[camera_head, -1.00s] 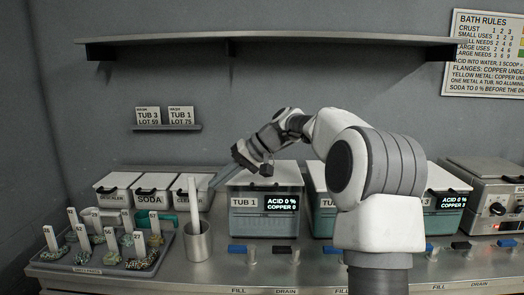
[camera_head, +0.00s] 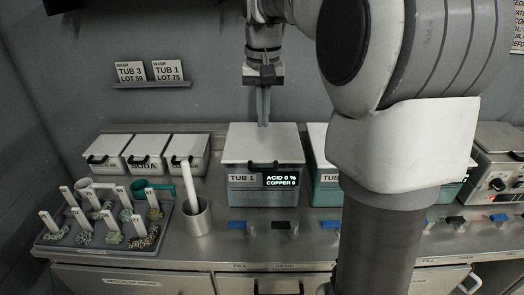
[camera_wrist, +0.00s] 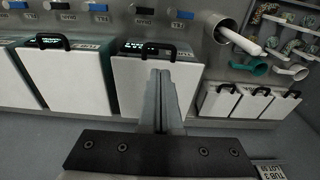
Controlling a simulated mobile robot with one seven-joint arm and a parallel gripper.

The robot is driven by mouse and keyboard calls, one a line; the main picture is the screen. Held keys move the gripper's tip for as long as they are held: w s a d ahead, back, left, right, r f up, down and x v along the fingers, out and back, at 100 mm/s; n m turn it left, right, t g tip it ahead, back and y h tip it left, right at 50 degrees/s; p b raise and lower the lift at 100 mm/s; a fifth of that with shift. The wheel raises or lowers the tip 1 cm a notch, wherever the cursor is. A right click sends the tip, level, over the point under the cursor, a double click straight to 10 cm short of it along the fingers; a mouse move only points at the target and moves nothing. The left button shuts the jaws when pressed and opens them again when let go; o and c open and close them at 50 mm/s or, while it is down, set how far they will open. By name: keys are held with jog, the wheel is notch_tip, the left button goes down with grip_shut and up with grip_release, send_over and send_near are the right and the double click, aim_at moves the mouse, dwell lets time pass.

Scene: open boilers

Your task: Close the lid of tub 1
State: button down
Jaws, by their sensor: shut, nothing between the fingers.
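Tub 1 (camera_head: 244,196) is a teal-grey box with a label and a display reading "ACID 0 %, COPPER 0". Its white lid (camera_head: 240,145) lies flat over the top and looks shut, with a black handle at the front edge. My gripper (camera_head: 263,122) points down above the rear part of the lid, its fingers together and empty. Whether the fingertips touch the lid cannot be told. In the wrist view, the tub 1 lid (camera_wrist: 193,85) lies beyond my shut fingers (camera_wrist: 160,75), which hide part of it.
Three small white-lidded bins (camera_head: 143,150) stand left of tub 1, with a metal beaker (camera_head: 197,220) in front. A tray (camera_head: 90,246) of tagged pieces is at the left. Blue and black valve handles (camera_head: 283,225) line the counter. My arm hides much of the right side.

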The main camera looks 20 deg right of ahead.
aim_at(262, 169)
jog(key=f, duration=0.8)
jog(key=w+f, duration=0.1)
jog(key=f, duration=0.4)
jog(key=shift+d, duration=0.15)
